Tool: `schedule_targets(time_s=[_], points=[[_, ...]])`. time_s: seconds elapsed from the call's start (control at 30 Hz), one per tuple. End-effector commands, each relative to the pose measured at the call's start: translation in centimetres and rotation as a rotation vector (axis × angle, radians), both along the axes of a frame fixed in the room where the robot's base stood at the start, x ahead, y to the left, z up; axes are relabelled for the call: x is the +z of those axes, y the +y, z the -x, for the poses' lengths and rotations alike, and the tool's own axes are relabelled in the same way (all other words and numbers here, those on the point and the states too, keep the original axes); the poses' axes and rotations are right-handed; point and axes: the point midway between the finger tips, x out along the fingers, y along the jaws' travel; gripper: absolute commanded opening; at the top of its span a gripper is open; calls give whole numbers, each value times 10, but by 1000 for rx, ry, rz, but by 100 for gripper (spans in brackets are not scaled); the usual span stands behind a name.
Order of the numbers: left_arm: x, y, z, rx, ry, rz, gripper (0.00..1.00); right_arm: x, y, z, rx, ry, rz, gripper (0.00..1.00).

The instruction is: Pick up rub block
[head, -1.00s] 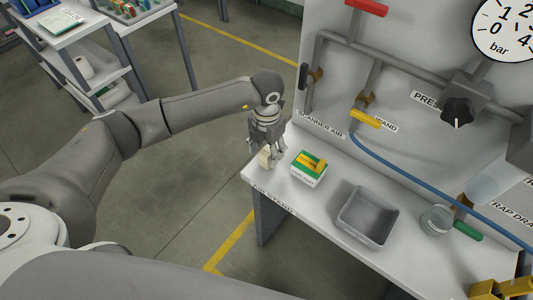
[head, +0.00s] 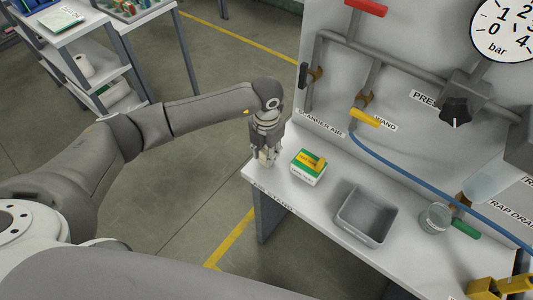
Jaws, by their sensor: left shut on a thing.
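My left gripper (head: 265,160) points down over the left end of the bench and is shut on a small pale block (head: 264,156). The fingers hide most of this block, and I cannot tell whether it touches the bench top. I take it to be the rub block. Just right of the gripper, and apart from it, a small green and white box (head: 308,168) with a yellow top stands on the bench. My right gripper is not in view.
A panel with pipes, a yellow-handled valve (head: 364,118) and a blue hose (head: 400,170) rises behind. A shelf unit stands at upper left.

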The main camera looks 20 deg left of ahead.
Motion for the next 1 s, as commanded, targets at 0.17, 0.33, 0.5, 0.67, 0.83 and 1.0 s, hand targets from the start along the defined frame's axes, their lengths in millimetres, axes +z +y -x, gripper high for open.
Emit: schedule_targets(time_s=[0.17, 0.33, 0.5, 0.67, 0.83, 1.0], points=[[5, 0, -1, 0, -3, 1, 5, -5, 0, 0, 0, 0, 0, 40], [24, 0, -2, -1, -7, 2, 5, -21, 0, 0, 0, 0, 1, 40], [61, -20, 20, -9, -8, 5, 5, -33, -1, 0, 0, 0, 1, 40], [93, -42, 48, -10, -6, 2, 5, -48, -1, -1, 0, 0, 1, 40], [111, -67, 78, -8, -4, 3, 5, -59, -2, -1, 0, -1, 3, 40], [124, -83, 98, -3, -3, 1, 5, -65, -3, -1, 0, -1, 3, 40]])
